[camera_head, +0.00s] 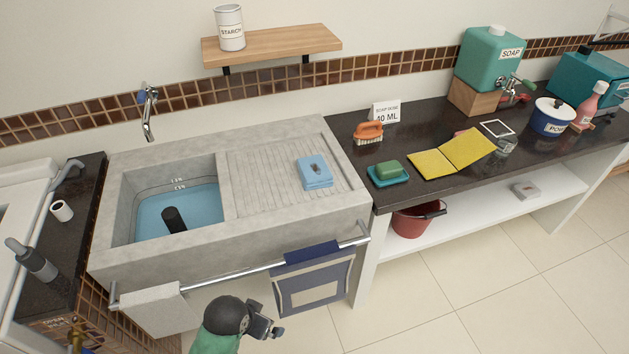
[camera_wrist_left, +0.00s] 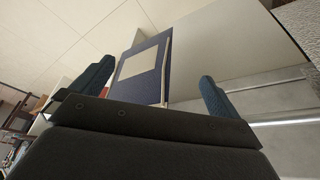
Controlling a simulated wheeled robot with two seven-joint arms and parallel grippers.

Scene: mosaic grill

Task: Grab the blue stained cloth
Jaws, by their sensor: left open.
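A folded light-blue cloth (camera_head: 315,172) with a small darker mark on top lies on the ribbed drainboard of the concrete sink (camera_head: 240,245). A navy cloth with a pale square border (camera_head: 313,284) hangs over the metal rail on the sink's front. The navy cloth also shows in the left wrist view (camera_wrist_left: 147,68), beyond the fingers. My left gripper (camera_head: 268,328) is below the rail, left of the navy cloth and apart from it. In the wrist view its two fingers (camera_wrist_left: 155,88) are spread with nothing between them. My right gripper is not in view.
A white cloth (camera_head: 150,308) hangs on the rail's left end. The basin holds blue water (camera_head: 180,207) with a dark cylinder in it. The dark counter (camera_head: 405,200) at right bears a brush, green soap, yellow cloth and soap dispenser. A red bucket (camera_head: 415,218) stands below.

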